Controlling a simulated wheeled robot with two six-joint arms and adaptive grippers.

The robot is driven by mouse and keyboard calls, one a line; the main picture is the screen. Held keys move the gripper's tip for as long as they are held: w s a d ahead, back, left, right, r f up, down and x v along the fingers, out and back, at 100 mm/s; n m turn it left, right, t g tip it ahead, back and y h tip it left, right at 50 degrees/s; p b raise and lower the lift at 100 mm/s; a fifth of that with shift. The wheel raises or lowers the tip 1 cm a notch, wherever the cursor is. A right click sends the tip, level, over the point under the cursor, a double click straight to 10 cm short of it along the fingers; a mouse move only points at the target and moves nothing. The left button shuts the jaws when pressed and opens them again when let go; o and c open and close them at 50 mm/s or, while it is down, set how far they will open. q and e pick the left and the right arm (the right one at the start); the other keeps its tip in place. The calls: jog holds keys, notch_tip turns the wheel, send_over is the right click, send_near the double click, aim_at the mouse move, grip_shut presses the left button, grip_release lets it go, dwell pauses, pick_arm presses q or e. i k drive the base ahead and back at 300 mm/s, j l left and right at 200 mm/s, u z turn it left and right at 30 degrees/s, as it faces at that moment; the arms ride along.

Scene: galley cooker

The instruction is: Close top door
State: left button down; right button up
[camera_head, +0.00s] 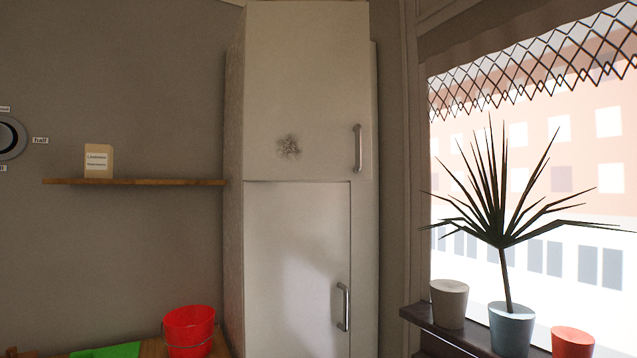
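The tall white cabinet, like a fridge, stands in the middle of the head view. Its top door (305,85) is a plain white panel with a dark scribble-like mark and a vertical metal handle (357,148) near its right edge. The top door reaches further right than the lower door (290,265) and seems to stand slightly out from the body, though the gap itself is hard to see. The lower door looks flush and has its own metal handle (343,306). Neither gripper is in view, and nothing touches the doors.
A wooden shelf (140,182) with a small box (98,160) is on the left wall. A red bucket (188,330) and a green item (105,351) are below. At right, a window sill (440,325) holds a spiky plant (500,200) and pots.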

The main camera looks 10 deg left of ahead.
aim_at(308, 110)
jog(key=i, duration=0.75)
jog(key=i+l+u, duration=0.1)
jog(key=i, duration=0.7)
